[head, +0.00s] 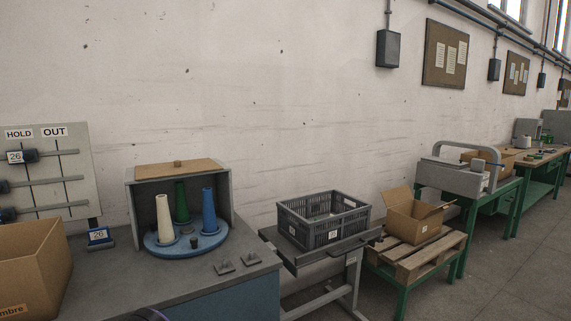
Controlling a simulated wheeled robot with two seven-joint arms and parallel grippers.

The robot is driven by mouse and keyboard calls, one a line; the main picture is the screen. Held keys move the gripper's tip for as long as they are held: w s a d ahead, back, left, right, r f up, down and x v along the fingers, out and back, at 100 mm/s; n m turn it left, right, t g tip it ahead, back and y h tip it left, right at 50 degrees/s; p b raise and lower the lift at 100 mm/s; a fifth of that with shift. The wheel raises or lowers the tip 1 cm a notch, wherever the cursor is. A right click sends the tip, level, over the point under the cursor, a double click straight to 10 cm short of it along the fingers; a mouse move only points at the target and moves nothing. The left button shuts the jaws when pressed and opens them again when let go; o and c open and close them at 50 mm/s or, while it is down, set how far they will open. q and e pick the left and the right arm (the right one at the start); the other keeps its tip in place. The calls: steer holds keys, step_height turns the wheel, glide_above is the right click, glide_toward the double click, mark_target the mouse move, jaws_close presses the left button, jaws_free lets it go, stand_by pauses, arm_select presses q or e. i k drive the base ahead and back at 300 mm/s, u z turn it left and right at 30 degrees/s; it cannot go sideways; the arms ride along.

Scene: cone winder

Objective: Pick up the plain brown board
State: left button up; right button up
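A plain brown board (180,168) lies flat on top of a grey open-fronted box (133,206) on the near workbench. Neither of my grippers can be made out in the head view. Only a dark rounded part shows at the bottom edge, and I cannot tell what it is.
Under the board, a blue round plate (187,245) bears a cream cone (164,220), a green cone (181,203) and a blue cone (209,211). A cardboard box (30,270) stands left. A grey crate (322,220) stands right. The bench front is mostly clear.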

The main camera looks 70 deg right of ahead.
mark_target(177, 167)
steer(key=z, duration=2.2)
